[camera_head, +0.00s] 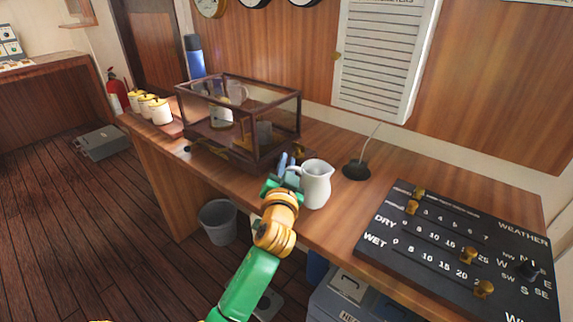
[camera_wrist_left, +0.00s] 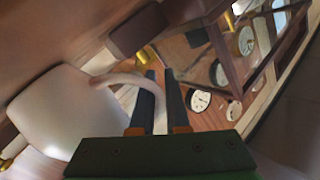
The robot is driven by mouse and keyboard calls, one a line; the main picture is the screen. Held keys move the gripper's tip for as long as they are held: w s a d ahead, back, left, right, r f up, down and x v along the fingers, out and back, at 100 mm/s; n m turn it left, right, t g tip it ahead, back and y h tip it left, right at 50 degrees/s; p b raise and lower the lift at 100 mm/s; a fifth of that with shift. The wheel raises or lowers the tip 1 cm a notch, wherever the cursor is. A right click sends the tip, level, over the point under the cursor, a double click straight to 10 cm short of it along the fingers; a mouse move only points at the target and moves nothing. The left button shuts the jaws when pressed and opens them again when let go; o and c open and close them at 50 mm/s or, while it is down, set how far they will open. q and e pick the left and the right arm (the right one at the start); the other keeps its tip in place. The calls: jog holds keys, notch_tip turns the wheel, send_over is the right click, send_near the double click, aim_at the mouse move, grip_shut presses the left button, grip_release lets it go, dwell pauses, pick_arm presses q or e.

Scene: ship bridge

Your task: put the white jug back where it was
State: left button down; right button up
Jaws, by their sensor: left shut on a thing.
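The white jug (camera_head: 317,186) is upright over the wooden counter, near its front edge and right of the glass case. I cannot tell whether its base touches the counter. My left gripper (camera_head: 284,170) reaches in from the front and is shut on the jug's handle, on the jug's left side. In the left wrist view the jug's body (camera_wrist_left: 62,108) fills the left side, and its curved handle passes between the fingers of my gripper (camera_wrist_left: 160,95). My right gripper is not in view.
The glass case (camera_head: 262,135) stands close left of the gripper, with mugs inside. A dark round base with a thin stem (camera_head: 356,170) is right of the jug. The weather board (camera_head: 455,255) covers the right counter. White canisters (camera_head: 160,112) stand far left. A bin (camera_head: 219,221) is below.

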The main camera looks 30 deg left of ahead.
pick_arm(q)
jog(key=c, duration=0.9)
grip_release()
jog(key=shift+a+f, duration=0.1)
jog(key=shift+r+p, duration=0.35)
jog(key=v, duration=0.3)
jog(key=b+v, duration=0.1)
jog(key=v, duration=0.7)
jog(key=shift+f+b, duration=0.25)
jog(key=shift+b, duration=0.1)
jog(key=shift+s+d+r, duration=0.1)
jog(key=shift+s+d, duration=0.15)
jog(key=shift+s, duration=0.2)
